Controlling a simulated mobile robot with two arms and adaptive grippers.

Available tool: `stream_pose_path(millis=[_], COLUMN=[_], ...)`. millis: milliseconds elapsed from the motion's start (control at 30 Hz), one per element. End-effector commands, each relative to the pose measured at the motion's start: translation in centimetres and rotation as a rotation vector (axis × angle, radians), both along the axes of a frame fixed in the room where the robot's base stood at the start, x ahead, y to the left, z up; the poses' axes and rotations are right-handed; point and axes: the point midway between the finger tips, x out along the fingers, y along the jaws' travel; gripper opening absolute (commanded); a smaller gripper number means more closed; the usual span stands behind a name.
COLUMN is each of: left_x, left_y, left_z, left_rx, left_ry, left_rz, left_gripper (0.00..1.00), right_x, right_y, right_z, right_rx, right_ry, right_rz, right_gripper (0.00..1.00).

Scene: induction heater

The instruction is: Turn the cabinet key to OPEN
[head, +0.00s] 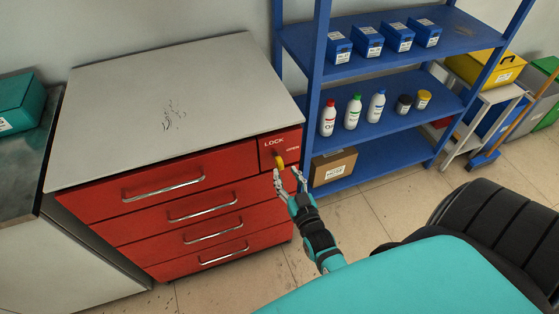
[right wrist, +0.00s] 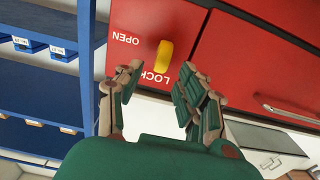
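The yellow cabinet key (head: 280,161) sits in the small lock panel (head: 268,146) at the top right of the red cabinet. It shows clearly in the right wrist view (right wrist: 164,57), with its long axis running toward the word LOCK; OPEN is printed off to one side. My right gripper (head: 288,174) is just in front of and below the key. In the right wrist view its fingers (right wrist: 158,80) are spread apart with nothing between them, and the key lies beyond their tips. The LOCK lettering is partly covered by a finger. My left gripper is not visible.
The red drawers with metal handles (head: 203,206) fill the cabinet front, under a grey worktop (head: 160,100). A blue shelf unit (head: 385,120) with bottles and boxes stands close to the right of the lock. Floor before the drawers is clear.

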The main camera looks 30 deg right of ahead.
Motion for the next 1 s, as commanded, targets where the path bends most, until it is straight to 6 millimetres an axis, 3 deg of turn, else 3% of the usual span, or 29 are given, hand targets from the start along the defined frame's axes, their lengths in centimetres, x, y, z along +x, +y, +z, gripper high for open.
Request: stream_pose_path(millis=[100,300,733,1000], left_x=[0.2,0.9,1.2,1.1], left_y=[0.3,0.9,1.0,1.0], left_z=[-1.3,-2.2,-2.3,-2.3], left_rx=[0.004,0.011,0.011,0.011], left_ry=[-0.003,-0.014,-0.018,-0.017], left_rz=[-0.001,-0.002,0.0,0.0], left_gripper=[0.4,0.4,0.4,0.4], right_x=[2.5,5.1,6.0,6.0], right_y=[-0.6,-1.2,-1.4,-1.4], right_z=[-0.3,-0.2,0.0,0.0], right_rx=[-0.001,0.0,0.0,0.0], right_ry=[-0.003,-0.001,0.002,0.002], right_rz=[0.0,0.0,0.0,0.0], right_gripper=[0.38,0.38,0.38,0.03])
